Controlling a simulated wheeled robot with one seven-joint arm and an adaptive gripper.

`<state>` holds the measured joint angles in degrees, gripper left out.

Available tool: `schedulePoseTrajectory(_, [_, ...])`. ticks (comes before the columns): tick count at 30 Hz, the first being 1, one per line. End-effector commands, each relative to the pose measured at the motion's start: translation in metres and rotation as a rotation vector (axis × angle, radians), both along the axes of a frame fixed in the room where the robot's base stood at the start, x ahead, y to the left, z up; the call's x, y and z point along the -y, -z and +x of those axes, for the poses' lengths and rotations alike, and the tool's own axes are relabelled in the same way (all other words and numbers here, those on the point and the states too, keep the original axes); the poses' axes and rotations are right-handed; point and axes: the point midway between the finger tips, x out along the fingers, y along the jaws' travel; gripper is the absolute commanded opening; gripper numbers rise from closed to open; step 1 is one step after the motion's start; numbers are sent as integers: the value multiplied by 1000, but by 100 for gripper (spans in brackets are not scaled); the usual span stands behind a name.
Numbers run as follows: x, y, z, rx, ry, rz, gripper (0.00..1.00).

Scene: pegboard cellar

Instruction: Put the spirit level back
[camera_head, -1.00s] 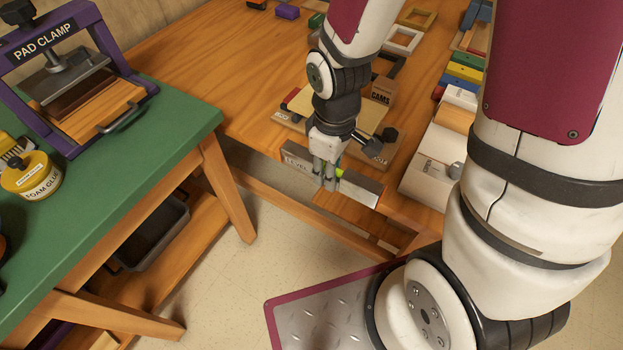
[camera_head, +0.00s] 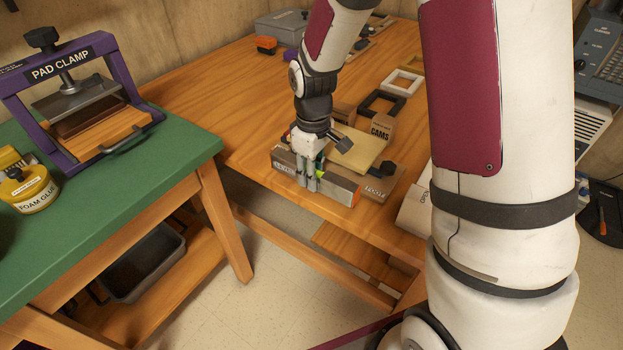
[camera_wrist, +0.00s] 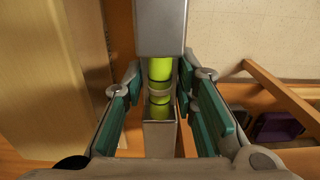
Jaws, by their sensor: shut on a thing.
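The spirit level (camera_head: 337,188) is a grey metal bar with LEVEL lettering and an orange end, at the front edge of the wooden table in the head view. My gripper (camera_head: 309,180) is shut on its middle from above, beside the yellow-green vial. In the wrist view the level (camera_wrist: 160,28) runs upright through the picture, its green vial between the teal finger pads of my gripper (camera_wrist: 163,112). I cannot tell whether its underside touches the table.
A wooden board (camera_head: 378,186) with a pale yellow block (camera_head: 356,146) lies just behind the level. A box marked CAMS (camera_head: 381,127) and several frames stand farther back. A green table (camera_head: 110,220) with a pad clamp (camera_head: 75,95) is at left, across a gap.

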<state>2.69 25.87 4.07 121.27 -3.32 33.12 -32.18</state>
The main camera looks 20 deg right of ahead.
Motion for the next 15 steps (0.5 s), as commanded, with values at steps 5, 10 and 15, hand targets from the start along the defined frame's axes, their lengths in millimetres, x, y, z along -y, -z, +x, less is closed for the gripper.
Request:
schedulePoseTrajectory(5, [5, 2, 19, 0, -1, 0, 0])
schedulePoseTrajectory(10, [5, 12, 21, -1, -1, 0, 0])
schedulePoseTrajectory(15, [5, 35, 20, -1, -1, 0, 0])
